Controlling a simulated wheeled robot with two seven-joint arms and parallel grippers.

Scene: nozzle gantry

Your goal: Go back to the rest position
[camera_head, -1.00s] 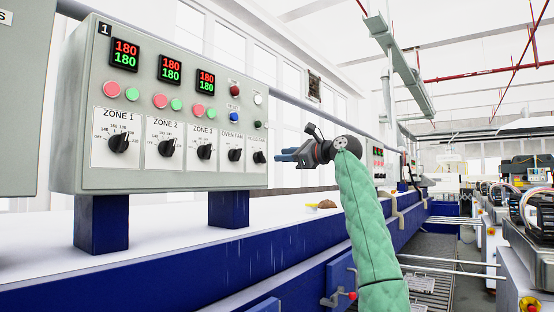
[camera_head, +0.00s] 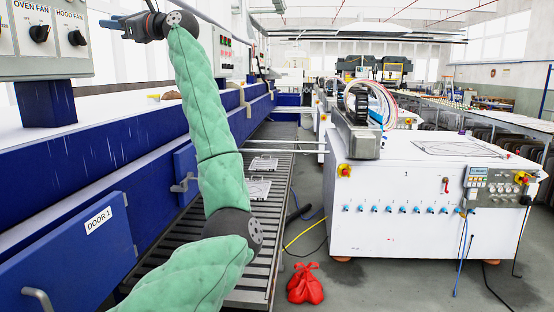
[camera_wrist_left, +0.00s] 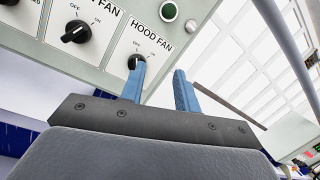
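My left gripper (camera_head: 110,22) is at the upper left of the head view, beside the control panel (camera_head: 52,62). In the left wrist view its two blue fingers (camera_wrist_left: 162,88) stand apart with nothing between them. The HOOD FAN knob (camera_head: 76,38) is close to the fingers; in the left wrist view this knob (camera_wrist_left: 134,62) shows just beyond the left finger. I cannot tell whether they touch. The OVEN FAN knob (camera_head: 39,33) is left of it. My left arm, in a green quilted sleeve, rises through the left half of the head view. My right gripper is not in view.
The blue oven body with DOOR 1 (camera_head: 75,245) runs along the left. A white machine cabinet (camera_head: 400,190) stands at the right. Between them are a slatted grating (camera_head: 255,275), a red bag (camera_head: 305,285) and a yellow cable (camera_head: 303,232) on the floor.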

